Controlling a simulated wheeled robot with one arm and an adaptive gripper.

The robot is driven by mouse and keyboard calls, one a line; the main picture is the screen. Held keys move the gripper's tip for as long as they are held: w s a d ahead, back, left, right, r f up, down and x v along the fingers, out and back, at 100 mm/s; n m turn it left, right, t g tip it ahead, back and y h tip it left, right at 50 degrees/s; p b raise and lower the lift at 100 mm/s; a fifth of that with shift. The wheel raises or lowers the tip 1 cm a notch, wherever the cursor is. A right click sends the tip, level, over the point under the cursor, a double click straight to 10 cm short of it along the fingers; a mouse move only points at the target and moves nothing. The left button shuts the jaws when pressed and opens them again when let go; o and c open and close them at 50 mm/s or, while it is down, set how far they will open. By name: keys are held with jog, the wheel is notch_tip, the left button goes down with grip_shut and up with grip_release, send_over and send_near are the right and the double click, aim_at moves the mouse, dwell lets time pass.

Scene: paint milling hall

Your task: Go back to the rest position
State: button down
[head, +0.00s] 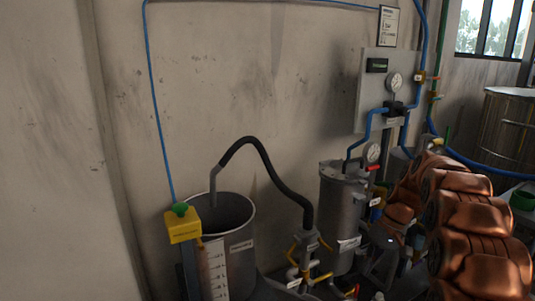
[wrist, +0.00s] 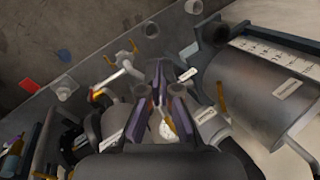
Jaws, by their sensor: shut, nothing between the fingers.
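My gripper shows in the wrist view (wrist: 167,82), its fingers together with nothing between them. It points down over a pipe and valve assembly with yellow handles; I cannot tell how far above it is. In the head view my copper-coloured arm fills the lower right, and the gripper end is hard to make out among dark parts beside the grey filter vessel (head: 341,225).
An open grey tank (head: 240,225) with a white level scale (head: 216,272) stands left of the filter vessel. A black hose (head: 262,157) arches from it to the valves. A yellow box (head: 183,226) with a green button is in front. A gauge panel (head: 375,90) hangs behind.

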jog(key=s+a+r+h+p, duration=0.1)
jog(key=s+a+r+p, duration=0.2)
jog(key=s+r+p, duration=0.45)
jog(key=s+a+r+m+h+p, duration=0.1)
jog(key=s+a+r+p, duration=0.3)
jog(key=s+r, duration=0.65)
jog(key=s+a+r+h+p, duration=0.1)
jog(key=s+a+r+p, duration=0.1)
jog(key=s+r+p, duration=0.6)
jog(key=s+r+h+p, duration=0.1)
jog(key=s+r+p, duration=0.1)
jog(key=s, duration=0.4)
jog(key=s+r+p, duration=0.2)
jog(key=s+p, duration=0.2)
jog(key=s, duration=0.3)
jog(key=shift+h, duration=0.4)
